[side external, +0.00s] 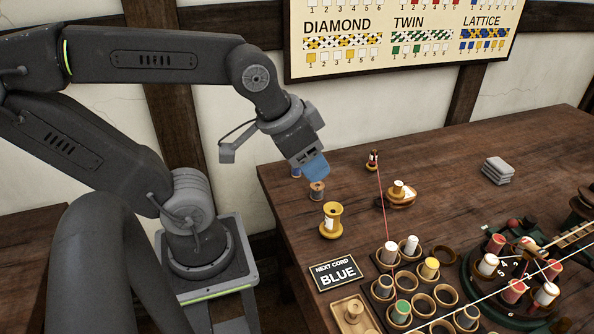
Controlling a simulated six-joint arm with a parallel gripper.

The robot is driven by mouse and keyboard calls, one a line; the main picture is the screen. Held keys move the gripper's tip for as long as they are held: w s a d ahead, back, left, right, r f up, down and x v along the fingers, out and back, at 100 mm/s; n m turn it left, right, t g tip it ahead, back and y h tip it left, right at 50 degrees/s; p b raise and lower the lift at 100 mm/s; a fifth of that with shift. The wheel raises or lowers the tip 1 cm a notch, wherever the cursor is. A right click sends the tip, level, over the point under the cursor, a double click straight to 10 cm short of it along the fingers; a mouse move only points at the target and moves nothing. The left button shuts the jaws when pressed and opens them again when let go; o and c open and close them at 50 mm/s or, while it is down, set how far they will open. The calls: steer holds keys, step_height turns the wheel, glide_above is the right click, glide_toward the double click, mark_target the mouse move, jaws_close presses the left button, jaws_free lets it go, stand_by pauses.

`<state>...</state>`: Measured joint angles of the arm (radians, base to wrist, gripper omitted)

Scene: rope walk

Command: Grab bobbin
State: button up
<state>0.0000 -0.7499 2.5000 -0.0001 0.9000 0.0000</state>
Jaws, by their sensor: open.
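My gripper (314,170) is at the upper middle, angled down, with a blue part at its tip. It is open; the gap between its fingers is hard to see from this side. A small copper-brown bobbin (317,191) stands on the table just below the tip; I cannot tell whether they touch. A bit of blue (296,172) shows beside the gripper, mostly hidden. A yellow spool (331,222) stands nearer the camera. A rack (377,314) holds several bobbins, among them a white one (389,253), a yellow one (431,268) and a green one (402,308).
A sign (336,272) reads "NEXT CORD BLUE". A red thread (382,205) runs from a dark spool (373,160) down to the rack. A round braiding stand (474,285) with red and white bobbins is at right. Grey blocks (497,171) lie behind, with bare table around them.

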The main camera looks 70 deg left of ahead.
stand_by(0.3)
steer(key=shift+o, duration=1.2)
steer(key=w+a+f+n+g+y, duration=0.1)
steer(key=w+a+f+n+g, duration=0.15)
steer(key=w+a+n, duration=0.55)
steer(key=w+a+f+n+g, duration=0.2)
steer(key=w+a+f+n, duration=0.15)
steer(key=a, duration=0.85)
steer(key=s+a+f+n+g+h, duration=0.1)
steer(key=a+f+n, duration=0.25)
steer(key=a, duration=0.35)
steer(key=a+f+n, duration=0.3)
steer(key=a+f, duration=0.2)
steer(key=a, duration=0.3)
steer(key=f, duration=0.8)
steer(key=shift+s+a, duration=0.15)
steer(key=shift+s, duration=0.1)
steer(key=shift+w+f, duration=0.15)
steer(key=shift+f, duration=1.5)
steer(key=shift+w+f, duration=0.15)
steer(key=shift+f, duration=1.45)
